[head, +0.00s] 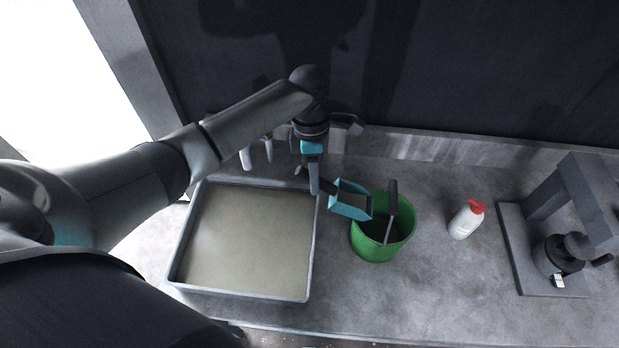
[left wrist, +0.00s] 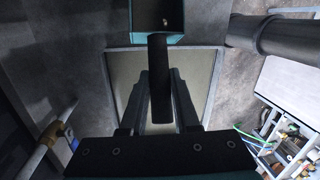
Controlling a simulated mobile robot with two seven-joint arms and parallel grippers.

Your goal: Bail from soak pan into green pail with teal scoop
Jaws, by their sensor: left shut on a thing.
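The soak pan (head: 248,240) is a grey rectangular tray with murky, greenish-grey liquid, left of centre on the counter. The green pail (head: 372,250) stands to its right, with a dark-handled thing (head: 392,200) leaning inside it. My left gripper (head: 316,188) is shut on the handle of the teal scoop. The teal scoop (head: 342,208) is held above the gap between pan and pail, its box end by the pail's left rim. In the left wrist view the scoop's box (left wrist: 160,36) is at the top and its handle runs down between the fingers (left wrist: 160,105). My right gripper is not in view.
A white bottle with a red cap (head: 466,220) stands right of the pail. A dark grey machine on a base plate (head: 560,235) stands at the far right. A wall rises behind the counter. Counter in front of the bottle is clear.

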